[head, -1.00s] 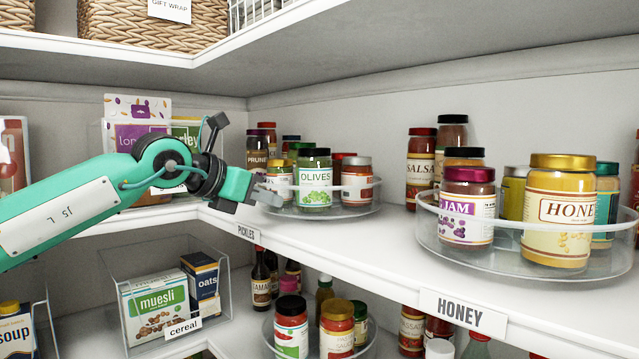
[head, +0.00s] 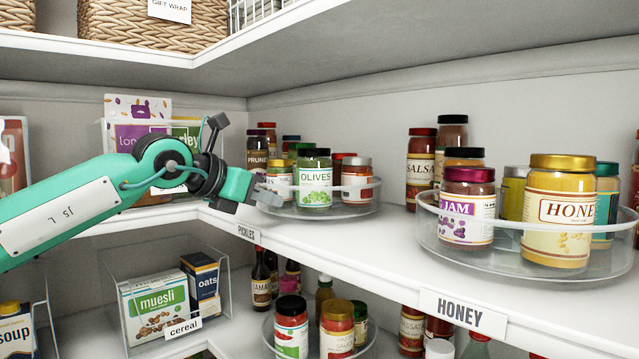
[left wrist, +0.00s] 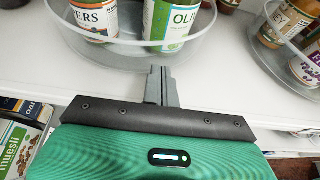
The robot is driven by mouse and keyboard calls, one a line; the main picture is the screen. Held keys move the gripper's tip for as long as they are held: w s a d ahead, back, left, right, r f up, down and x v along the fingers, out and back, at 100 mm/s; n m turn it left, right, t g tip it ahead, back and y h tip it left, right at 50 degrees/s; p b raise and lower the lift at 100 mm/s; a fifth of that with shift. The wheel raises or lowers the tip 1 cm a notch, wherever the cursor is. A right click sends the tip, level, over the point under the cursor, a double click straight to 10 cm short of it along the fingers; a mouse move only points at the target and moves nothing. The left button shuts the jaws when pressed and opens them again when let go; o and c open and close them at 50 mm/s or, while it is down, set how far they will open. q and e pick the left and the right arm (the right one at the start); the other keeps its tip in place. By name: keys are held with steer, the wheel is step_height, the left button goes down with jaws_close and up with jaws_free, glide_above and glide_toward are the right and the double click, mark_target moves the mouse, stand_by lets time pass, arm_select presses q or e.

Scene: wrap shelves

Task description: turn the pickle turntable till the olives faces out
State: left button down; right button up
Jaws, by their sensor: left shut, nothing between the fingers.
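The pickle turntable (head: 345,212) is a clear round tray on the shelf in the corner, behind the PICKLES label (head: 246,233). The olives jar (head: 314,178), with a dark lid and green label, stands on its front side with the label facing out. It also shows in the left wrist view (left wrist: 172,22), cut off at the top. My left gripper (head: 270,198) is shut and empty at the turntable's front left rim. In the left wrist view its fingers (left wrist: 161,72) are together, close to the clear rim (left wrist: 130,47); contact is unclear. My right gripper is not in view.
The honey turntable (head: 470,240) stands to the right, with clear shelf between. A cereal bin (head: 224,290) and more jars sit on the shelf below.

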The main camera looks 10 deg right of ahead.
arm_select(q)
steer(key=shift+w+d, duration=0.15)
steer(key=shift+w, duration=0.05)
steer(key=shift+w+d, duration=0.2)
steer(key=shift+w, duration=0.1)
steer(key=shift+w+d+p, duration=0.1)
steer(key=shift+w+p, duration=0.05)
steer(key=shift+p, duration=0.15)
steer(key=shift+w, duration=0.1)
steer(key=shift+w+a, duration=0.3)
steer(key=shift+a, duration=0.25)
steer(key=shift+w+a, duration=0.25)
steer(key=shift+a, duration=0.3)
steer(key=shift+w+p, duration=0.15)
steer(key=shift+p, duration=0.15)
